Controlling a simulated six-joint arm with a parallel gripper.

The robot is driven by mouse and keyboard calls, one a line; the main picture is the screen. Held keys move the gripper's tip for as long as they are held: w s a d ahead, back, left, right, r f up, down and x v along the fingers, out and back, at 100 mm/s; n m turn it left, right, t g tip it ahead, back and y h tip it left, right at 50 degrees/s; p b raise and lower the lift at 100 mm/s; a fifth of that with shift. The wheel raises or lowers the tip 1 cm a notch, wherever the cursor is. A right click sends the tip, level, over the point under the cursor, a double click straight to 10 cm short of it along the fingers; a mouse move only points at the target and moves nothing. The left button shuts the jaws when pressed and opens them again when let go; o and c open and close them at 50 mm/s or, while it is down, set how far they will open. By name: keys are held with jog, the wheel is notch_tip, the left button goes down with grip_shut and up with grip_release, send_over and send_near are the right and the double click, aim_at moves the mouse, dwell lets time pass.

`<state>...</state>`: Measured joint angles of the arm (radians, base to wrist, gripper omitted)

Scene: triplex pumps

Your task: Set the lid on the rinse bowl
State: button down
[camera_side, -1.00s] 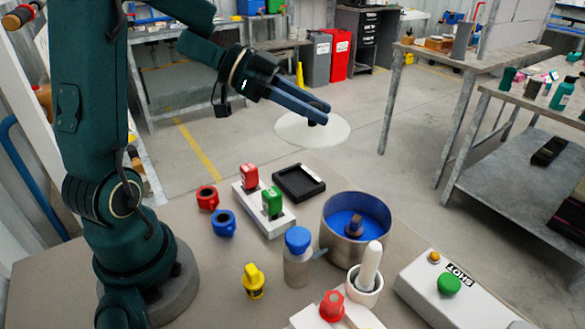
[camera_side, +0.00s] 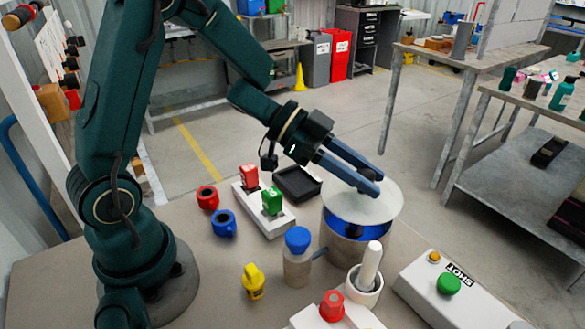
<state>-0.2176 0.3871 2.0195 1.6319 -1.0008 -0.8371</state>
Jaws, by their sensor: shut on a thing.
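My gripper (camera_side: 373,183) is shut on the knob of the lid (camera_side: 365,210), a pale, see-through round disc. The fingers hide most of the knob. The lid is over the rinse bowl (camera_side: 345,252), a grey metal bowl with a blue inside, and looks roughly level. It covers the far part of the bowl's mouth in this view. The blue inside and a dark object in it show below the lid's near edge, so the lid looks a little above the rim. The exact gap is hard to tell.
A bottle with a blue cap (camera_side: 297,258) stands left of the bowl. A white mortar with a pestle (camera_side: 368,272) stands in front. A black tray (camera_side: 298,184) and a white block with red and green pieces (camera_side: 263,215) are behind left. A button box (camera_side: 450,290) is at right.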

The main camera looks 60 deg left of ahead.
aim_at(349, 189)
jog(key=shift+f, duration=2)
jog(key=shift+f, duration=0.1)
jog(key=c, duration=0.5)
grip_release()
jog(key=shift+c, duration=0.2)
